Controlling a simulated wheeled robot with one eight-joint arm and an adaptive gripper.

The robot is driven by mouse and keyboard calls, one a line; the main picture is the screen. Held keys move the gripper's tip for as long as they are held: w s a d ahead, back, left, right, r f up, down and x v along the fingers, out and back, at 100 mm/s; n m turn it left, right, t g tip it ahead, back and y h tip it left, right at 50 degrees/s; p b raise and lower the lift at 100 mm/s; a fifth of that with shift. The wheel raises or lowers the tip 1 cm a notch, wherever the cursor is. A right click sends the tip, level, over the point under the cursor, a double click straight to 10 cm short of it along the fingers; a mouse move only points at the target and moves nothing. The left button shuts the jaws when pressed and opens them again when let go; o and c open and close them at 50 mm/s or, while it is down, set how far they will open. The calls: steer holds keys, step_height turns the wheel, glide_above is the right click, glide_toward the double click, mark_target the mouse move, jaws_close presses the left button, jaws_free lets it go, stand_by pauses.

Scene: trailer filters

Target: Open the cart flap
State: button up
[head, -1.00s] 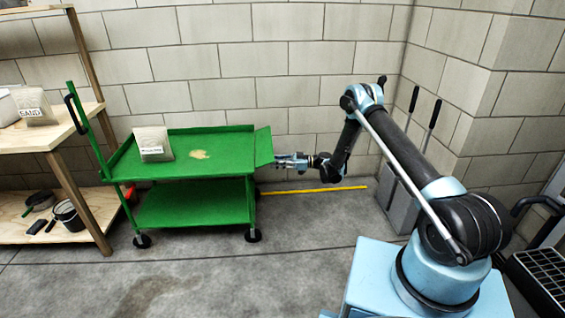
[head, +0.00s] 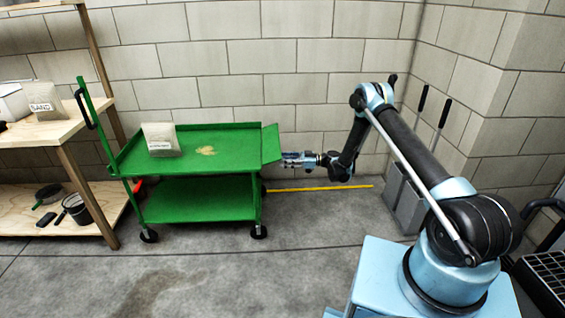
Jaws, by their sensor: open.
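The green cart (head: 205,165) stands against the block wall, with two shelves and casters. Its flap (head: 271,143) is at the right end of the top shelf and stands tilted up, leaning outward to the right. My gripper (head: 285,160) is at the right of the flap, level with its lower outer side, and points left at it. The jaws are open. They look close to the flap; I cannot tell whether they touch it. A bag (head: 161,139) leans upright on the cart's top shelf.
A wooden shelf (head: 60,132) with a sand bag (head: 45,100) and a black bucket (head: 78,209) stands at the left. Grey blocks with black handles (head: 406,203) stand by the right corner. A yellow strip (head: 320,188) lies along the wall. The floor in front is clear.

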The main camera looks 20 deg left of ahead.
steer(key=v, duration=1.1)
steer(key=shift+d+f, duration=0.1)
